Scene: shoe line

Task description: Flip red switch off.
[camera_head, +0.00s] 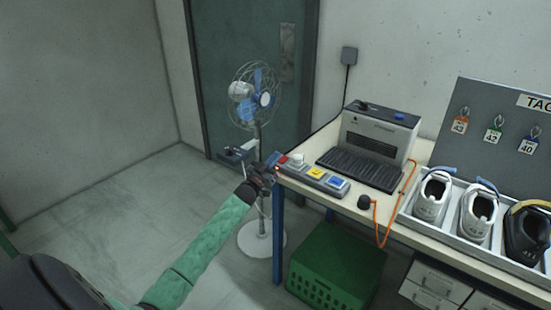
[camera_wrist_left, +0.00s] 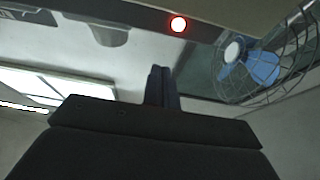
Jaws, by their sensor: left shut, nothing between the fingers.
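A control strip (camera_head: 326,181) lies along the left front edge of the workbench. Its left end has a red part (camera_head: 283,160) beside a pale knob, with yellow (camera_head: 315,172) and blue (camera_head: 337,183) switches to the right. A small red light glows on the front of the strip's left end; it shows in the left wrist view as a bright red-ringed lamp (camera_wrist_left: 178,24). My left gripper (camera_head: 270,166) is at the left end of the strip, shut and empty. Its closed fingers (camera_wrist_left: 162,86) point toward the strip, below the lamp. The switch's exact position is unclear. My right gripper is out of view.
A fan (camera_head: 256,96) stands on the floor behind my left gripper. A black and grey machine (camera_head: 375,140) and a tray of shoes (camera_head: 408,216) are on the bench. An orange cable (camera_head: 400,195) hangs over its front, and a green crate (camera_head: 338,262) sits below.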

